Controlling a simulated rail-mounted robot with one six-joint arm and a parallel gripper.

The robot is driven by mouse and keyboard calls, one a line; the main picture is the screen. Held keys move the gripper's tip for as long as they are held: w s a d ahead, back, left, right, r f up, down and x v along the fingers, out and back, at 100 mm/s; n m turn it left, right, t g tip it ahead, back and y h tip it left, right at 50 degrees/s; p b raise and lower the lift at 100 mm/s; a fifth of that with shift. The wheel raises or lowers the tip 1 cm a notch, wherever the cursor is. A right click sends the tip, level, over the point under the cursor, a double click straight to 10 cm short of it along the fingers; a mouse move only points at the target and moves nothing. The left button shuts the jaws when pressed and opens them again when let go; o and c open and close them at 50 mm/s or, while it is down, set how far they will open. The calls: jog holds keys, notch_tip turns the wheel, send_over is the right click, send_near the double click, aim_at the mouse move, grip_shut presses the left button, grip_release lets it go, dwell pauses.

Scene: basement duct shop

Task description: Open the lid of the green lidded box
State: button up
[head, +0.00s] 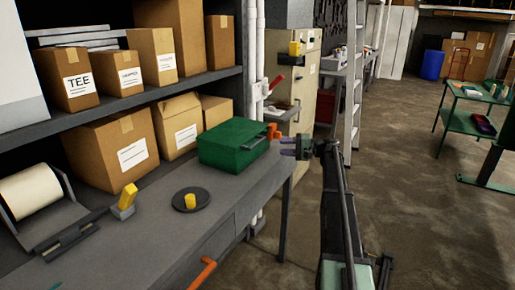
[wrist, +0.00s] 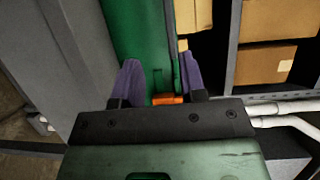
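The green lidded box (head: 228,146) stands on the grey workbench at its far end, with its lid down. An orange latch or handle piece (head: 273,131) shows at its right side. In the wrist view the green box (wrist: 124,30) runs up the middle, and the orange piece (wrist: 167,99) lies between my purple fingertips. My gripper (head: 288,147) is just right of the box, with its fingers pointing at it. In the wrist view my gripper (wrist: 162,80) has its fingers spread apart. I cannot tell whether a finger touches the box.
The workbench (head: 232,199) also holds a dark plate (head: 190,207) with a yellow piece, and a yellow-and-grey item (head: 126,201). Cardboard boxes (head: 122,148) stand behind on shelves. A white pipe (head: 252,60) rises behind the green box. The floor to the right is open.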

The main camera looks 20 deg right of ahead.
aim_at(259, 143)
jog(key=x, duration=0.7)
jog(key=r+x, duration=0.1)
jog(key=x, duration=0.3)
jog(key=shift+s+a+r, duration=0.1)
jog(key=shift+s+a, duration=0.1)
jog(key=shift+s, duration=0.1)
grip_shut()
